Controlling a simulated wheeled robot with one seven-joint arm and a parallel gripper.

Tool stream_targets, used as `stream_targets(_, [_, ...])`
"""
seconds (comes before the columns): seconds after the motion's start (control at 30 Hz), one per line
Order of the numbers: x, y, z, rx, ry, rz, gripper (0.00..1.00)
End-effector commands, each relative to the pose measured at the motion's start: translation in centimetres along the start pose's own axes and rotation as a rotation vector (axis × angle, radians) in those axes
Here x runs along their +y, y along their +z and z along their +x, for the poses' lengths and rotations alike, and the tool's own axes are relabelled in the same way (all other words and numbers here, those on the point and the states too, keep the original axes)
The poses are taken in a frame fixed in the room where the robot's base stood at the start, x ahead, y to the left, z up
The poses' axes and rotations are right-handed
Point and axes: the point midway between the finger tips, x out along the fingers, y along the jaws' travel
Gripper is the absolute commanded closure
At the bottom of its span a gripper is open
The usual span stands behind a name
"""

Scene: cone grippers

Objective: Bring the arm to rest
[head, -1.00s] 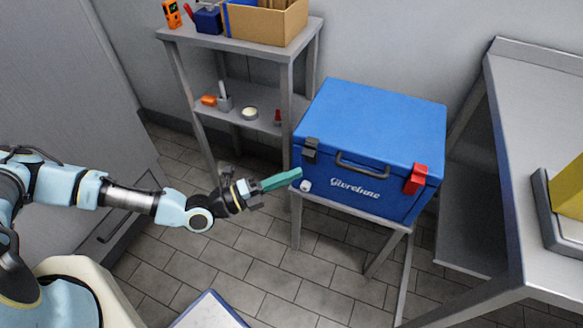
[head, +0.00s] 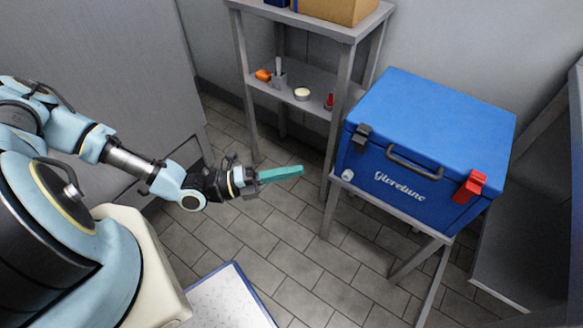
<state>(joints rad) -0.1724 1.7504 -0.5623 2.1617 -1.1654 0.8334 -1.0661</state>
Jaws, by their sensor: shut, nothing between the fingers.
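My gripper (head: 300,170) shows in the head view left of centre, at the end of my light blue arm. Its long teal fingers are together and point to the right, with nothing between them. It is over the tiled floor in the picture, apart from the blue cooler box. My arm reaches in from the left and is bent.
A blue cooler box (head: 440,110) with one dark latch and one red latch stands closed on a grey stand (head: 395,212) at the right. A grey shelf unit (head: 300,22) with small items stands at the back. A white, blue-edged panel (head: 228,300) is low at the front.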

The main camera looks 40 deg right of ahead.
Motion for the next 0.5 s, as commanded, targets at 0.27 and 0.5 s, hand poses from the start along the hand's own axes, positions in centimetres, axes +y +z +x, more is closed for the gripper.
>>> stream_targets(0.27, [0.0,0.0,0.0,0.002,0.001,0.003,1.0])
stream_targets(0.5, [-0.8,-0.7,-2.7,0.146,0.085,0.198,1.0])
